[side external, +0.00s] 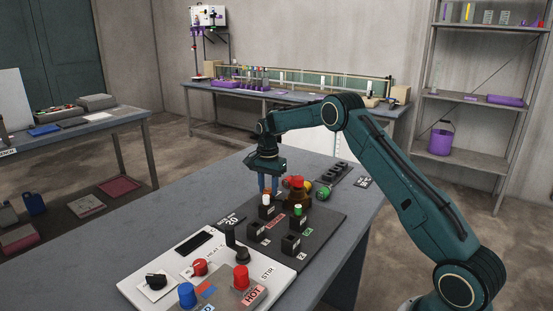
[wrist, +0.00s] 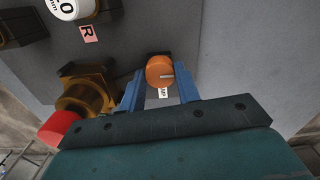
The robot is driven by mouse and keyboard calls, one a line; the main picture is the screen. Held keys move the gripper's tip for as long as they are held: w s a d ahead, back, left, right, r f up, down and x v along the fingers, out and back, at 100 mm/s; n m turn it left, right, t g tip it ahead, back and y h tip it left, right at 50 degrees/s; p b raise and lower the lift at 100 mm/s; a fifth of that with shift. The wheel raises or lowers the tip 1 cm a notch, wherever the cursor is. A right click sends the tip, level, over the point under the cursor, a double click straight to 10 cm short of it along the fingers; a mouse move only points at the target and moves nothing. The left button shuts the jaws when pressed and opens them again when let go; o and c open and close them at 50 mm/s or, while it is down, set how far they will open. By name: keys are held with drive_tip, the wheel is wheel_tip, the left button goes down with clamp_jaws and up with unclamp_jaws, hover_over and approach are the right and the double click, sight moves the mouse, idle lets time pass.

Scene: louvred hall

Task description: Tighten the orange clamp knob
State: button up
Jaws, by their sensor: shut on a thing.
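The orange clamp knob (wrist: 160,72) is a round knob with a pale line on its face, beside a small white label (wrist: 163,93). It sits between the two blue fingers of my gripper (side external: 268,188) in the wrist view. The fingers are shut on its sides. The pale line runs roughly sideways in that view. In the side external view my gripper points down at the dark panel (side external: 325,222), behind a white-topped part, and I cannot make out the knob there.
A brass fitting with a red end (wrist: 60,126) stands close left of the fingers in the wrist view. White-topped (side external: 266,200) and green-topped (side external: 298,209) parts stand nearby. A white plate (side external: 135,288) with knobs lies in front. Bare bench (side external: 100,240) lies left.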

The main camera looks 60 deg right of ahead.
sight(268, 190)
drive_tip(key=shift+r, duration=0.1)
drive_tip(key=o, duration=1)
drive_tip(key=shift+c, duration=0.2)
wheel_tip(268, 190, up, 14)
idle(0.3)
